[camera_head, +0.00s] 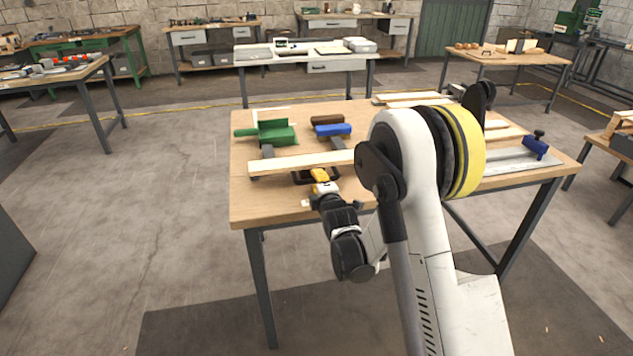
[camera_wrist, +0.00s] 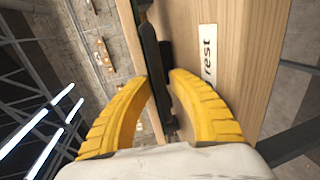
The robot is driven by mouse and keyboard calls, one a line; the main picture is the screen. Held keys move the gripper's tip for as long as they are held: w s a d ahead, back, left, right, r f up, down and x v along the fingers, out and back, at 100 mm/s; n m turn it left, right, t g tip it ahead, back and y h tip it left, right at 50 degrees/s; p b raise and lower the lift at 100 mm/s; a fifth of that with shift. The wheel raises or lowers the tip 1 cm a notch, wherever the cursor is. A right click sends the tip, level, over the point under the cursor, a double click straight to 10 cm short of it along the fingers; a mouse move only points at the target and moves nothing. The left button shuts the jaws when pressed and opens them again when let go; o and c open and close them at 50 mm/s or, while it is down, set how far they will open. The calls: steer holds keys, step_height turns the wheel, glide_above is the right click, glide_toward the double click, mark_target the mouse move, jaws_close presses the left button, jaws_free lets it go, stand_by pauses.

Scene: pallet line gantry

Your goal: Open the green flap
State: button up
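A green piece with a raised panel (camera_head: 277,132) and a handle-like part at its left stands on the wooden table, toward the back left; I take it for the green flap. It is small here, and I cannot tell how far its flap is open. My gripper (camera_head: 321,180) is near the table's front edge, well in front of and to the right of the green piece. In the wrist view, its two yellow fingers (camera_wrist: 161,78) are apart, with a dark bar (camera_wrist: 152,60) showing between and beyond them.
A pale wooden board (camera_head: 300,161) lies across the table between my gripper and the green piece. A black tray (camera_head: 302,177) lies by my gripper. A blue piece (camera_head: 333,130) and a brown one (camera_head: 327,120) stand right of the green piece. A "rest" label (camera_wrist: 207,55) is beside the fingers.

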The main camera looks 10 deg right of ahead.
jaws_close()
steer(key=shift+r+p, duration=0.2)
steer(key=shift+p, duration=0.1)
